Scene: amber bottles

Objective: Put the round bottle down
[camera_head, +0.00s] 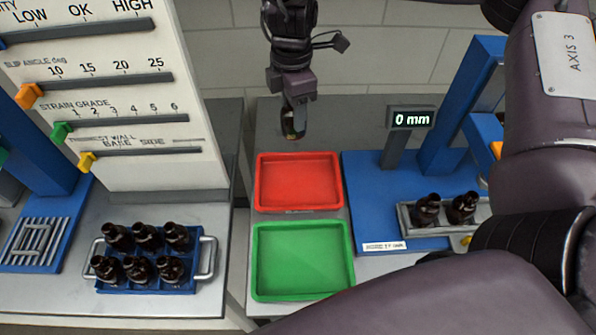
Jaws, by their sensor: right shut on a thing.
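My right gripper (293,112) points down at the top middle, behind the red tray in the picture. It is shut on a small dark and amber thing, which looks like the round bottle (292,127); the fingers hide much of it. It appears to be above the grey surface, clear of the trays. The red tray (258,185) and the green tray (256,270) are empty, one in front of the other. My left gripper is not in view.
Several dark bottles stand in a blue crate (213,265) with metal handles at left. Two more stand in a grey holder (408,222) on the blue fixture at right, by a "0 mm" display (410,118). A slider panel (130,172) rises at left. My arm fills the right foreground.

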